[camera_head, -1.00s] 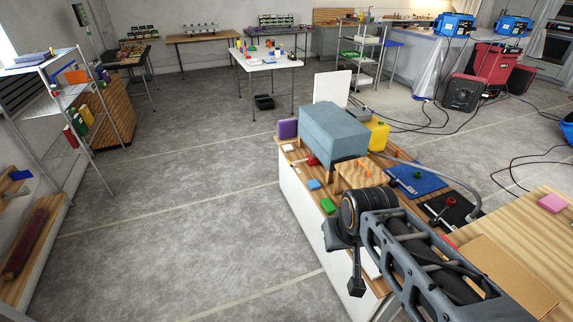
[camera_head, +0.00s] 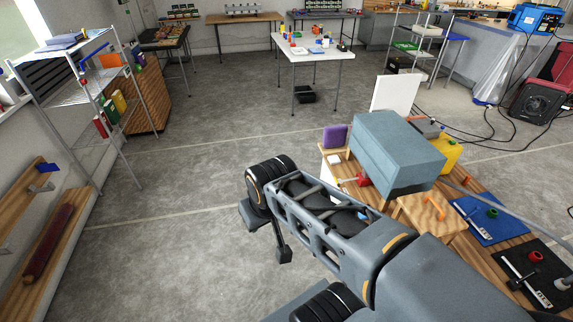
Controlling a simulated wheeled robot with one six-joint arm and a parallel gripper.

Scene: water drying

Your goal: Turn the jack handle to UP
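A large blue-grey box (camera_head: 393,150) stands on the wooden bench at the right. A small red part with a pale rod (camera_head: 361,180) shows at the box's lower left side; it may be the jack handle, but no UP marking is readable. My arm reaches in from the lower right, across the bench's near left side. My gripper (camera_head: 284,256) hangs at the arm's far end, left of the bench and apart from the red part. It looks empty, but its finger opening is too unclear to tell.
A purple block (camera_head: 335,137), a yellow container (camera_head: 447,153), a small wooden stand (camera_head: 430,212), a blue mat (camera_head: 480,226) and a black mat (camera_head: 545,284) crowd the bench. A wire shelf (camera_head: 85,75) stands left. The grey floor (camera_head: 180,240) between is clear.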

